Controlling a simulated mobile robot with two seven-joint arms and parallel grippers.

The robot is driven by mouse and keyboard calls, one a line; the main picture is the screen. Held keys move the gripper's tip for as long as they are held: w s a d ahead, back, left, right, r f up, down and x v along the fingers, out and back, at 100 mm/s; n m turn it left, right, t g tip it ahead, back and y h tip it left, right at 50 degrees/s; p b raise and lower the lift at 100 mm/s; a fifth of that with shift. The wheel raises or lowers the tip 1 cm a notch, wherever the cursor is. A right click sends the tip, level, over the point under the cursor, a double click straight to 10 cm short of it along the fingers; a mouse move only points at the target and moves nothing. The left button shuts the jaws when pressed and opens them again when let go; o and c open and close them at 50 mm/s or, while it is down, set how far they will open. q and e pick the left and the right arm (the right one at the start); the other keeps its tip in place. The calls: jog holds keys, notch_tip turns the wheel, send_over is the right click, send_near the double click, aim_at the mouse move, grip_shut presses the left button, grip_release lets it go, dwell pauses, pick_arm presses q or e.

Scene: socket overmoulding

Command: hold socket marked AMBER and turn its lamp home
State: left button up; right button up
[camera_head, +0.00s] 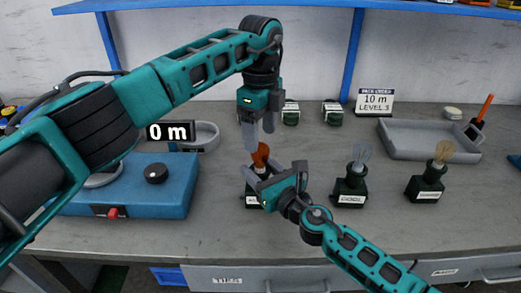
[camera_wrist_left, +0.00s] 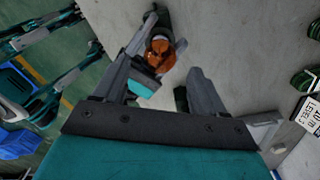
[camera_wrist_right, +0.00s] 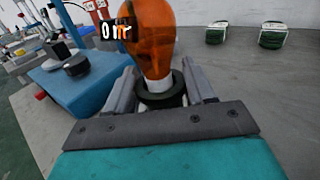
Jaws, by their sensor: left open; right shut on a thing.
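An orange lamp (camera_head: 260,155) stands upright in a dark socket (camera_head: 252,198) whose white label is too small and covered to read. My right gripper (camera_head: 266,186) is shut on this socket. In the right wrist view its fingers flank the dark socket collar (camera_wrist_right: 162,97), with the orange lamp (camera_wrist_right: 155,35) rising above. My left gripper (camera_head: 261,138) points down just above the lamp, fingers apart. In the left wrist view the open fingers (camera_wrist_left: 163,68) show with the orange lamp (camera_wrist_left: 160,54) beyond their tips, nearer the left finger; I cannot tell whether they touch.
A socket marked COOL (camera_head: 350,188) with a clear lamp and another socket (camera_head: 425,188) with a tan lamp stand to the right. A blue unit (camera_head: 180,185) reading 0 m is at left. A grey tray (camera_head: 410,152) and green-dark blocks (camera_head: 290,115) lie behind.

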aim_at(260, 144)
pick_arm(q)
jog(key=shift+f, duration=2.75)
jog(key=shift+c, duration=0.5)
jog(key=c, duration=1)
jog(key=shift+o, duration=0.2)
